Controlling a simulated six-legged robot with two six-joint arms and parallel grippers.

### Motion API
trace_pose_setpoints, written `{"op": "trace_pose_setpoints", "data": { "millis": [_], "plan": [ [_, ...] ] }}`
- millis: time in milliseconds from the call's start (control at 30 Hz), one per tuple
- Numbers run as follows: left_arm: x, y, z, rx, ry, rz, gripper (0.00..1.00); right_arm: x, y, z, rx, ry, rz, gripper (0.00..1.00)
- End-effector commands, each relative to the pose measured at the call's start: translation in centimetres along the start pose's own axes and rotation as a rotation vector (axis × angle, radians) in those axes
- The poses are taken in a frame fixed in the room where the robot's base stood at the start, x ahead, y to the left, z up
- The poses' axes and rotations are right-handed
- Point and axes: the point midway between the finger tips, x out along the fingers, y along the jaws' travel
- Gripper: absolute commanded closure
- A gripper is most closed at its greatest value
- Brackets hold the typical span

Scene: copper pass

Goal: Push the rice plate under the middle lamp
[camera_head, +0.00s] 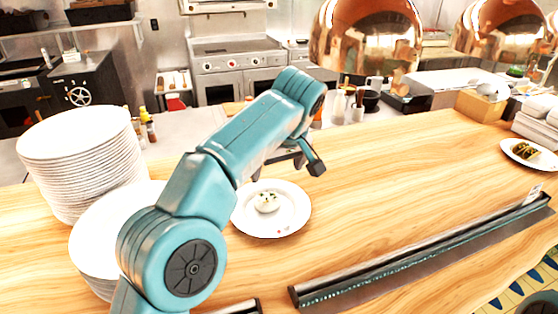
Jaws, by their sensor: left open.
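The rice plate (292,223) is a round white plate with a small white mound of rice (267,202) flecked with green. It lies flat on the wooden counter, and my arm covers part of its left side. My left gripper (287,164) is open, just beyond the plate's far rim and above the counter; whether it touches the plate I cannot tell. Which is the middle lamp I cannot tell from this view. My right gripper is out of view.
Tall stacks of white plates (82,165) stand at the left. A dark rail (430,248) runs along the counter's near edge. Another plate with food (541,163) lies at the far right. The wooden counter (410,180) between is clear.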

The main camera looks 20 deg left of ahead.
Motion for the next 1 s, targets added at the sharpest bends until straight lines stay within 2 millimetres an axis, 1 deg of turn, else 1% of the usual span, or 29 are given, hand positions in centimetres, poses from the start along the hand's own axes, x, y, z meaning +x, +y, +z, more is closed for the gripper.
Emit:
{"op": "trace_pose_setpoints", "data": {
  "millis": [333,467,567,733,1000],
  "plan": [
    [-0.2,-0.1,0.5,0.001,0.001,0.001,0.00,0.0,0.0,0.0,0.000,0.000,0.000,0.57],
    [0.8,-0.1,0.5,0.001,0.000,-0.001,0.00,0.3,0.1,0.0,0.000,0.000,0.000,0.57],
    [2.3,0.0,0.5,0.001,0.000,-0.001,0.00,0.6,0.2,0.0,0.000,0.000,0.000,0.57],
    [5.8,0.1,0.4,0.001,-0.002,-0.003,0.00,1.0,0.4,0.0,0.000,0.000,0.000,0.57],
    [11.1,0.1,0.2,0.001,-0.002,-0.003,0.00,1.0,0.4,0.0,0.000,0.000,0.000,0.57]
  ]
}}
